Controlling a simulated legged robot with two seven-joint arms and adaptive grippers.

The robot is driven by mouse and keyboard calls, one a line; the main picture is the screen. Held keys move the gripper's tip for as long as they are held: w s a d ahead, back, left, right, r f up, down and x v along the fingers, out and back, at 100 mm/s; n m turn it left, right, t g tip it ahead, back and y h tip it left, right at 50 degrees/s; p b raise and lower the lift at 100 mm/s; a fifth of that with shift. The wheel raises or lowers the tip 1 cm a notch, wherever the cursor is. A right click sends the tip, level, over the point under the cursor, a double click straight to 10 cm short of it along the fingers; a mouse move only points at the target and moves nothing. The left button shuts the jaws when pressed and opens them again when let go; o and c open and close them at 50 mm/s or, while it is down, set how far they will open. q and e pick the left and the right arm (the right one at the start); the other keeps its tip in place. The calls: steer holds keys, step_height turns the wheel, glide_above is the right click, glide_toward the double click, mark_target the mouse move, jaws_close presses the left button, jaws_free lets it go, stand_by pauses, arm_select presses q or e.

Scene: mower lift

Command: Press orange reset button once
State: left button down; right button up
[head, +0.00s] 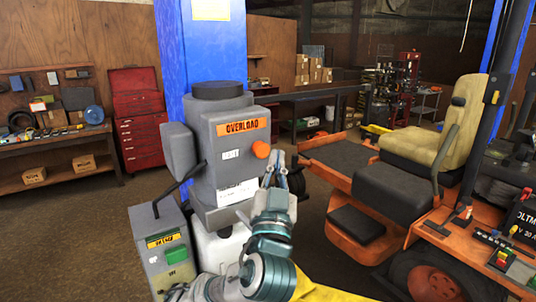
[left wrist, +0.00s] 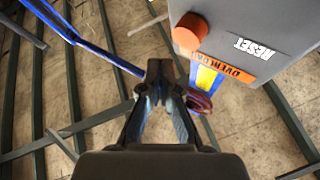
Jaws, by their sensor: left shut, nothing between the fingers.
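The orange reset button (head: 261,149) sticks out from the right side of the grey overload box (head: 205,165). The box has an orange OVERLOAD label (head: 243,126) and a white label below it. My left gripper (head: 275,160) is shut and empty, just right of the button in the head view. In the left wrist view the button (left wrist: 190,32) is above and right of the fingertips (left wrist: 160,72), with a visible gap in the picture. The white RESET label (left wrist: 253,47) shows on the box there. My right gripper is in neither view.
A blue post (head: 200,50) stands behind the box. A smaller grey box with a green button (head: 176,254) is at the lower left. An orange mower with a tan seat (head: 445,130) stands at the right. A red tool chest (head: 140,118) is at the back left.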

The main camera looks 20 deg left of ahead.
arm_select(q)
steer(key=shift+w+a, duration=0.2)
steer(key=shift+a, duration=0.15)
steer(key=shift+w+a+r+b, duration=0.1)
steer(key=shift+w+a+b, duration=0.2)
steer(key=shift+w+a, duration=0.15)
stand_by(1.1)
steer(key=shift+s, duration=0.1)
steer(key=shift+s+d, duration=0.55)
steer(key=shift+d, duration=0.2)
steer(key=shift+s+d, duration=0.1)
steer(key=s+d, duration=0.1)
steer(key=d, duration=0.1)
steer(key=s+d+b, duration=0.1)
steer(key=s+d, duration=0.1)
stand_by(0.5)
